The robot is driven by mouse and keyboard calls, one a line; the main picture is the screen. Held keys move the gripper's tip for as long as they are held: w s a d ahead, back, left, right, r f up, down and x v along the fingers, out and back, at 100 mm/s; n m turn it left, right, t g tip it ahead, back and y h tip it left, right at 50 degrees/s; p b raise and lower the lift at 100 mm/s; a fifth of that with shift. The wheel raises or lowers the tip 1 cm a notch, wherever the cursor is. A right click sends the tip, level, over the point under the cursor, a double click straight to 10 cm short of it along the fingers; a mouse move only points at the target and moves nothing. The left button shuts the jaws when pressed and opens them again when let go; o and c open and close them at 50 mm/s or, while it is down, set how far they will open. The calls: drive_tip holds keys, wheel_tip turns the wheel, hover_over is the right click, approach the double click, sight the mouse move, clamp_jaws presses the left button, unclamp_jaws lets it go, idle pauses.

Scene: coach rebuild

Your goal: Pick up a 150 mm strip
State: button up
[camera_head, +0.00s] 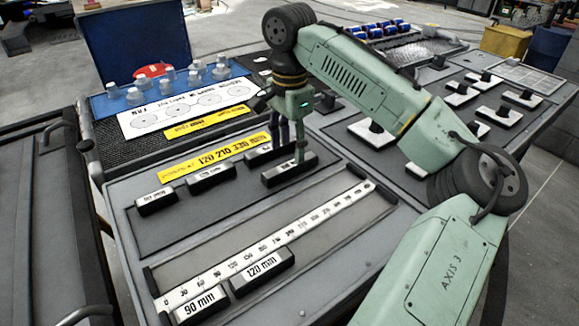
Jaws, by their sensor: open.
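My gripper (292,143) points down at the back of the grey tray (150,240), with its fingers at a dark strip (285,174). It is open. I see no label on this strip, and I cannot tell whether the fingers straddle it or touch it. Other dark strips with white labels lie left of it: one at the far left (157,201), one beside that (211,178), and one partly behind my gripper (262,154). Their labels are too small to read surely. Two strips marked 90 mm (201,304) and 120 mm (262,268) lie along the ruler's near side.
A white ruler (262,245) runs diagonally across the tray. A yellow label (215,155) with numbers lies behind the strips. A blue case (135,45) and several grey-white pegs (167,73) stand at the back left. Several white-and-black blocks (510,117) sit right of my arm.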

sight(290, 164)
drive_tip(key=f, duration=0.1)
drive_tip(key=f+p, duration=0.1)
drive_tip(key=f, duration=0.3)
drive_tip(key=shift+w+d, duration=0.1)
drive_tip(key=shift+w, duration=0.15)
drive_tip(key=shift+c, duration=0.2)
clamp_jaws()
